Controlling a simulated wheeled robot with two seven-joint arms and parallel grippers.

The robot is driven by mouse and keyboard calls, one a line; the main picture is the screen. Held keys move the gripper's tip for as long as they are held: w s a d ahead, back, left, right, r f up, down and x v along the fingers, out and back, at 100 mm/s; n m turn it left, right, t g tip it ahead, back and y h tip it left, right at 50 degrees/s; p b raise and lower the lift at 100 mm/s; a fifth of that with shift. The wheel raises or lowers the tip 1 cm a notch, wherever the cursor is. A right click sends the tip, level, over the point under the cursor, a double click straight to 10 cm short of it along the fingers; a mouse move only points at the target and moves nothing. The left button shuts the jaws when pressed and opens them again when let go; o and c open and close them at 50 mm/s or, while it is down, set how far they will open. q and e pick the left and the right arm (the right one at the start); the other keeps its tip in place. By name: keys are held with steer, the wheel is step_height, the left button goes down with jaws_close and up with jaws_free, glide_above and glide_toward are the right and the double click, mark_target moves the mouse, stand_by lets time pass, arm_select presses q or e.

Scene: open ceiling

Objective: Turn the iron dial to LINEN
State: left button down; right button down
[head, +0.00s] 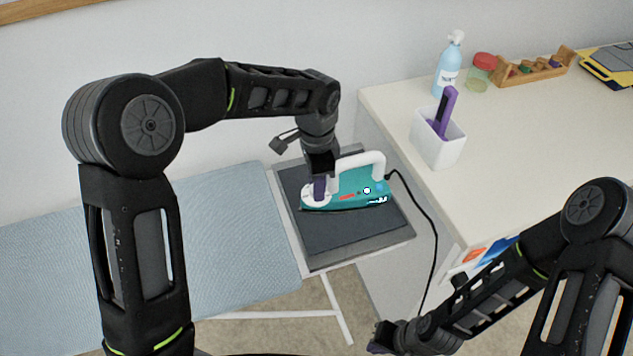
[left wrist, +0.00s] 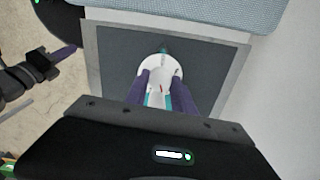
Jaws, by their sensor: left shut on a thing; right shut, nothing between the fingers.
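A teal iron (head: 350,190) with a white handle lies on a dark grey rest pad (head: 350,240) at the end of the ironing board. Its white round dial (head: 312,196) is at the left end of the iron, and it also shows in the left wrist view (left wrist: 174,72). My left gripper (head: 319,188) points down over the dial, shut on it with a purple finger on either side in the wrist view (left wrist: 160,88). The dial's lettering is too small to read. My right gripper (head: 376,346) is low at the bottom of the head view, shut and empty, away from the iron.
A blue ironing board (head: 230,225) extends to the left. A white counter (head: 530,140) on the right bears a white holder (head: 437,145), a spray bottle (head: 449,68), a red-lidded jar (head: 481,72) and a wooden rack (head: 535,68). The iron's black cord (head: 434,235) hangs beside the counter.

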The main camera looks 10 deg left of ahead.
arm_select(q)
steer(key=m+p, duration=0.1)
steer(key=m, duration=0.5)
steer(key=shift+m, duration=0.3)
stand_by(0.4)
steer(key=c, duration=1.1)
jaws_free()
steer(key=shift+o, duration=0.2)
steer(key=shift+r+b, duration=0.5)
steer(key=shift+r, duration=3.4)
